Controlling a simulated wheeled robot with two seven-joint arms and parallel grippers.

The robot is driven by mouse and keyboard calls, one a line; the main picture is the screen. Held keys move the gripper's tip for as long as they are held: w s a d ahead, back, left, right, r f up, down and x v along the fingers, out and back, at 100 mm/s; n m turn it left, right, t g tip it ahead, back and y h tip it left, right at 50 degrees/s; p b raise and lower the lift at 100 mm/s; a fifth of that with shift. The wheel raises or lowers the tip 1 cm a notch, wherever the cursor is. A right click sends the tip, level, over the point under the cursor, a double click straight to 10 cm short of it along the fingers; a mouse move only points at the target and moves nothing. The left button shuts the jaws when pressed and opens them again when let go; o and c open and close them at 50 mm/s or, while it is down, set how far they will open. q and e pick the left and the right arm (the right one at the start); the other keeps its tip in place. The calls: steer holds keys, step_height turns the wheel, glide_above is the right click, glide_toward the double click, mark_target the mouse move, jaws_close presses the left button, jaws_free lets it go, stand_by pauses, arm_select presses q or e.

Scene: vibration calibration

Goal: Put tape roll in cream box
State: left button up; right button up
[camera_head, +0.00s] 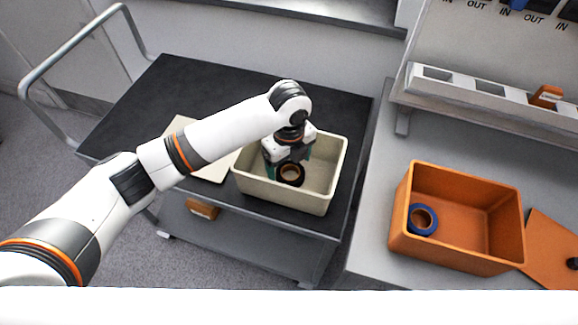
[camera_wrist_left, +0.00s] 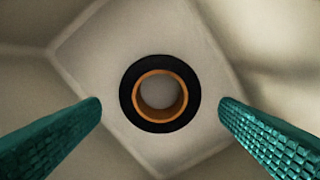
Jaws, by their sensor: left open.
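A black tape roll with an orange-brown core (camera_head: 291,174) lies flat inside the cream box (camera_head: 282,194) on the black cart top. In the left wrist view the tape roll (camera_wrist_left: 132,108) is centred between my fingers with clear gaps on both sides. The cream box floor (camera_wrist_left: 190,155) surrounds it there. My left gripper (camera_head: 288,170) points down into the cream box, above the roll. It also shows in the left wrist view (camera_wrist_left: 160,108), its two teal ribbed fingers spread wide and empty. My right gripper is not in view.
An orange box (camera_head: 470,205) with a blue roll (camera_head: 422,219) inside stands on the grey table at right. An orange lid (camera_head: 552,250) lies beside it. A cream lid (camera_head: 208,172) lies left of the cream box. The cart's back is clear.

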mark_target(289, 171)
arm_select(q)
step_height(289, 171, up, 9)
steer(key=shift+r, duration=0.15)
stand_by(0.6)
